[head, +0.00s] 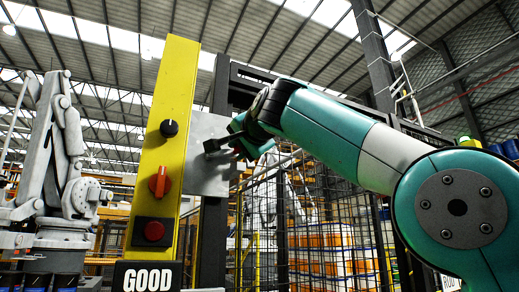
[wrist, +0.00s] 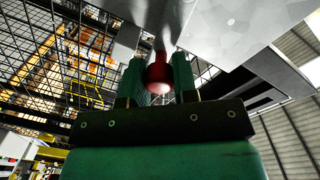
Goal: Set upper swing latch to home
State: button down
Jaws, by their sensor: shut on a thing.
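In the wrist view my gripper (wrist: 158,72) has its two green fingers on either side of a red rounded knob (wrist: 160,77) with a short stem, and is shut on it. The knob appears to be the latch's handle. A pale metal plate (wrist: 240,38) spreads just beyond the fingertips. In the head view my gripper (head: 240,143) is at the front of the grey plate (head: 202,165), right of the yellow post. The knob is hidden there, and the latch's angle cannot be made out.
The yellow post (head: 166,80) carries a black knob (head: 169,128), an orange rotary switch (head: 160,181) and a red button (head: 155,231), close left of my gripper. A GOOD sign (head: 147,277) is below. Black mesh fencing (head: 330,215) stands behind my arm. A grey robot arm (head: 62,150) stands left.

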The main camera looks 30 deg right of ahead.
jog(key=shift+f+m+b, duration=0.55)
jog(key=shift+f+m, duration=0.1)
jog(key=shift+m, duration=0.45)
jog(key=c, duration=0.9)
grip_release()
jog(key=shift+d, duration=0.1)
jog(key=s+a, duration=0.1)
jog(key=s, duration=1.6)
jog(key=shift+s+a+r, duration=0.2)
jog(key=shift+a+r, duration=0.1)
jog(key=shift+r, duration=0.05)
jog(key=shift+w+a, duration=0.1)
